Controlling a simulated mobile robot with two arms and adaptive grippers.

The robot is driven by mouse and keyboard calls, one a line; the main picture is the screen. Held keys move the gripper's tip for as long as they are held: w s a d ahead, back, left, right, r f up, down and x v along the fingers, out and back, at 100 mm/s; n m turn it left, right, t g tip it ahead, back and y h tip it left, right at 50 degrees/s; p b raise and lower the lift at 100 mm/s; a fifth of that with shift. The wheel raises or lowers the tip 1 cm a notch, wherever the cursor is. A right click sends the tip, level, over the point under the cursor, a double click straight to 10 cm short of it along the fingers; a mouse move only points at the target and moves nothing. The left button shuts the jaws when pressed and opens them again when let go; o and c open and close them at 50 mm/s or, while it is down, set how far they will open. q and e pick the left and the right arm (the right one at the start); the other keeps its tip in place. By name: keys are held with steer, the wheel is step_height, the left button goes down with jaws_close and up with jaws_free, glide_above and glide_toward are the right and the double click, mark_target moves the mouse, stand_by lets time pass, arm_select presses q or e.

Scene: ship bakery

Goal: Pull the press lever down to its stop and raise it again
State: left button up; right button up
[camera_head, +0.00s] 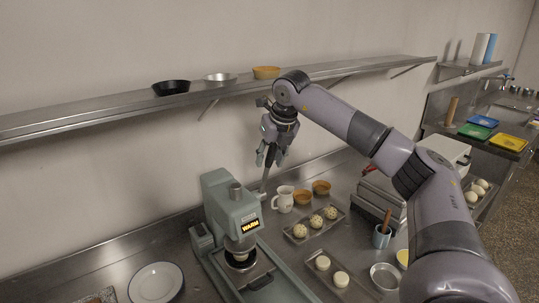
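The press (222,208) is a grey-green machine on the steel counter with a lit "WARM" display on its front. Its lever (264,181) is a thin metal bar on the right side, pointing up. My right gripper (267,160) reaches down from above at the lever's upper end. Its fingers are around or right beside the lever tip; whether they are closed on it is too small to tell. Below the press head is a dark round plate (240,262). My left gripper is not in view.
Right of the press stand a white jug (283,199), two orange-brown bowls (303,197), and trays of pale dough balls (311,225). A white plate (155,283) lies to the left. A wall shelf (120,103) with small pans runs above. My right arm spans over the counter's right part.

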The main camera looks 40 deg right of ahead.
jaws_close()
stand_by(0.5)
stand_by(0.6)
